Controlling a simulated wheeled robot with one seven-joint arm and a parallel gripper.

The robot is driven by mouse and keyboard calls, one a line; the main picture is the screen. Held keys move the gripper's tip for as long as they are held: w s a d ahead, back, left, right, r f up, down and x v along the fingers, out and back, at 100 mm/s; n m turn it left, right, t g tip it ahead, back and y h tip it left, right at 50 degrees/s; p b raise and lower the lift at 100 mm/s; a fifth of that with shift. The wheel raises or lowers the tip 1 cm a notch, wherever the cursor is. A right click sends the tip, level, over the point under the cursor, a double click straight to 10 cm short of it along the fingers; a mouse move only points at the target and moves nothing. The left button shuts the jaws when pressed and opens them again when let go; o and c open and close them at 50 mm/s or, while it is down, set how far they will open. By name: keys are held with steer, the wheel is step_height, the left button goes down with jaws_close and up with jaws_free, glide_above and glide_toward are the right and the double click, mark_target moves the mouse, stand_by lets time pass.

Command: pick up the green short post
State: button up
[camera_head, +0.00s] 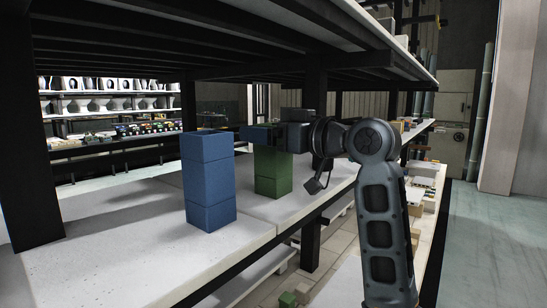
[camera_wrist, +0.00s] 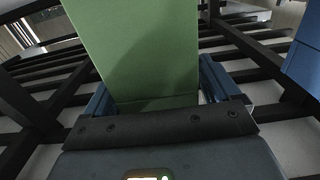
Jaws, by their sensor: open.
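The green short post (camera_head: 272,172) stands upright on the pale shelf slab, behind and to the right of the blue post. My gripper (camera_head: 262,134) reaches in from the right at the top of the green post. In the wrist view the green post (camera_wrist: 135,45) fills the space between the two blue-sided fingers of my open gripper (camera_wrist: 158,88). A finger lies on each side of it. I cannot tell whether either finger touches it. Part of the post's top is hidden by the gripper in the head view.
A taller blue post (camera_head: 208,180) stands left of the green one, and shows at the right edge of the wrist view (camera_wrist: 304,65). Dark beams of an upper shelf (camera_head: 220,62) hang overhead. A dark upright (camera_head: 29,150) stands at left. The slab's front left is bare.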

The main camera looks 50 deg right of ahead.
steer(key=shift+w, duration=0.25)
steer(key=shift+c, duration=0.4)
jaws_close()
stand_by(0.4)
